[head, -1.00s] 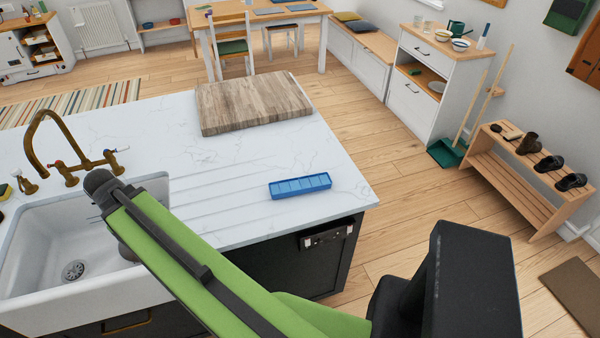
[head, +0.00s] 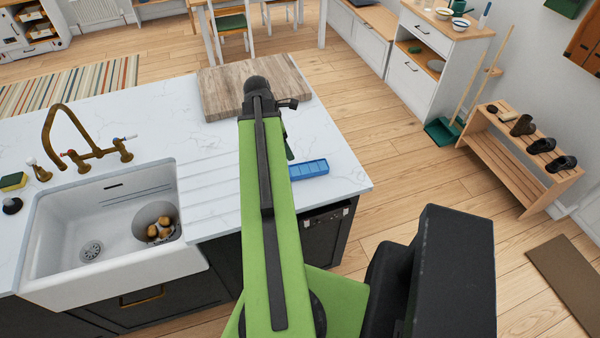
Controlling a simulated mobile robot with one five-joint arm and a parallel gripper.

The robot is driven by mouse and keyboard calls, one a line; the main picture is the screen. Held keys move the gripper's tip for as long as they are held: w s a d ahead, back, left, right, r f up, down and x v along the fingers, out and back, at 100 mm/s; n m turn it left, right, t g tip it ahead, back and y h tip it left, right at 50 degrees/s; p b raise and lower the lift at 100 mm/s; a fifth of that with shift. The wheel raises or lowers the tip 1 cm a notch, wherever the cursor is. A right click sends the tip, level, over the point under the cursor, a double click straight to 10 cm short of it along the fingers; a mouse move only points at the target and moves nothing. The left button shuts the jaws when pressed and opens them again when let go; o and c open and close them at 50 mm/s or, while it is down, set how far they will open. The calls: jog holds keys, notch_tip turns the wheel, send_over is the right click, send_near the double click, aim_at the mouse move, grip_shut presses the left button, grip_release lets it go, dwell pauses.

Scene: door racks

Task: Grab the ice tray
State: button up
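The blue ice tray (head: 309,169) lies flat on the white marble counter, near its right front corner. It is long and narrow with a row of compartments. My arm crosses in front of its left end and hides part of it. My gripper (head: 287,150) hangs at the far end of the arm, just left of and beyond the tray. It is mostly hidden behind the arm, so its fingers cannot be made out.
A wooden cutting board (head: 215,92) lies on the counter behind the arm. The counter's right edge is close to the tray.

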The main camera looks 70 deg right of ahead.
jog(key=b, duration=0.8)
send_over(299, 169)
jog(key=w+a, duration=0.1)
jog(key=w, duration=0.1)
jog(key=f, duration=0.9)
jog(key=shift+s+a+f, duration=0.2)
jog(key=shift+s+f, duration=0.05)
jog(key=shift+f, duration=0.05)
jog(key=shift+s+d+f+b, duration=0.1)
jog(key=shift+f+b, duration=0.15)
jog(key=shift+b, duration=0.05)
jog(key=shift+r, duration=0.1)
jog(key=b+x, duration=0.5)
jog(key=shift+d, duration=0.2)
grip_shut()
